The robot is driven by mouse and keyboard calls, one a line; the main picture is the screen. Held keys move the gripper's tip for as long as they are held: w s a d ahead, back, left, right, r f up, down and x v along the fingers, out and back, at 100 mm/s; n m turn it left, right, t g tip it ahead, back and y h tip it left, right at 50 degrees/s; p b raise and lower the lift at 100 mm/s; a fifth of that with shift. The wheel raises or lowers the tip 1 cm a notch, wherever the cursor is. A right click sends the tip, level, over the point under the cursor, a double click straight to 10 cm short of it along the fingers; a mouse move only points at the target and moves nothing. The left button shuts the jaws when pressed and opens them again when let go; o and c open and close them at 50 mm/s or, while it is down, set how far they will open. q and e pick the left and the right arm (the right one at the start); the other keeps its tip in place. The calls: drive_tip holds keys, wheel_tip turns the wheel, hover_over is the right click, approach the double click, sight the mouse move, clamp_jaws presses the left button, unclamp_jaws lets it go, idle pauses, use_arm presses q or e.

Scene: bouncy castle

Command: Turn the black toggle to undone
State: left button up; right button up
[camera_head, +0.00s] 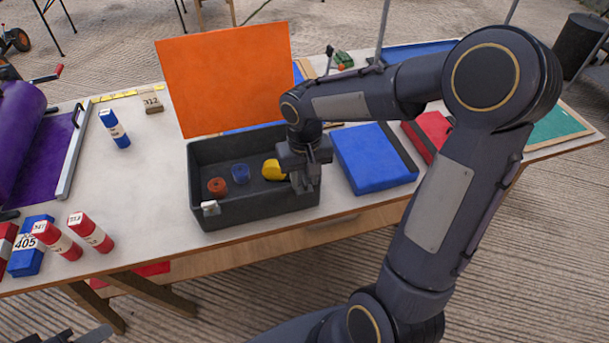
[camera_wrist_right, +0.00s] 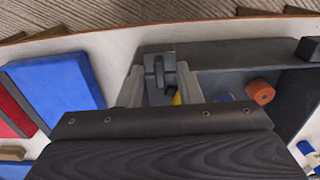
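A dark grey case (camera_head: 255,215) stands on the table with its orange lid (camera_head: 228,80) raised. A dark toggle (camera_wrist_right: 160,72) shows at the case's front wall in the right wrist view. In the head view my right gripper (camera_head: 303,188) is at the case's front right corner and hides that toggle. In the wrist view the right gripper (camera_wrist_right: 160,80) has its fingers apart, one on each side of the toggle; whether they touch it is unclear. A pale latch (camera_head: 210,208) sits at the case's front left. Part of my left gripper (camera_head: 80,336) shows at the bottom left edge.
Inside the case lie an orange-brown piece (camera_head: 217,187), a blue piece (camera_head: 240,173) and a yellow piece (camera_head: 273,170). A blue box (camera_head: 372,158) stands close to its right.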

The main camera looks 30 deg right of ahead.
clamp_jaws()
drive_tip(key=shift+m, duration=0.3)
drive_tip(key=m+b, duration=0.1)
drive_tip(key=m, duration=0.1)
drive_tip(key=shift+m+b, duration=0.3)
drive_tip(key=m+b, duration=0.1)
drive_tip(key=m, duration=0.3)
drive_tip(key=shift+m, duration=0.3)
drive_tip(key=m, duration=0.5)
drive_tip(key=shift+r, duration=0.1)
drive_tip(key=m, duration=0.5)
